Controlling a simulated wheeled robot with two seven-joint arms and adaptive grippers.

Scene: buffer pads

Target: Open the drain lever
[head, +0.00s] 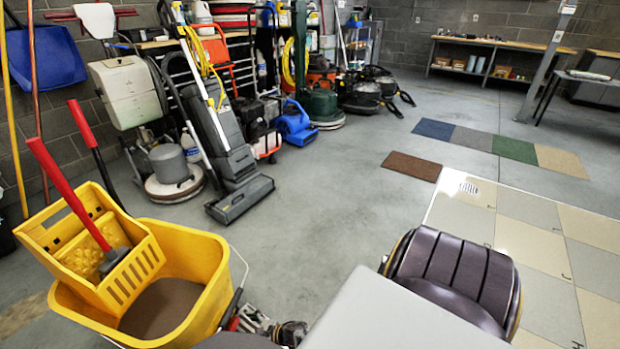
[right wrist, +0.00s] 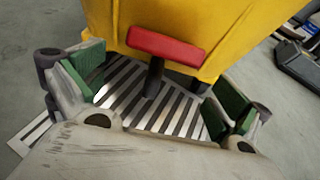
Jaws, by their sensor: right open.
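The yellow mop bucket (head: 200,270) stands at the lower left of the head view. In the right wrist view its yellow wall (right wrist: 230,30) fills the top. The drain lever, with a red bar-shaped handle (right wrist: 165,46) and a dark stem (right wrist: 154,78), shows in front of that wall. My right gripper (right wrist: 158,92) is open, its green-padded fingers spread to either side of the stem. The handle lies slightly beyond the fingers, and no contact is visible. In the head view the gripper area is partly cut off low beside the bucket. My left gripper is not in view.
A striped metal grate (right wrist: 170,108) lies under the lever. The bucket's wringer (head: 100,255) has a long red handle (head: 65,190). Cleaning machines, including a grey upright one (head: 228,160), line the wall behind. Grey floor (head: 330,190) is clear to the bucket's right.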

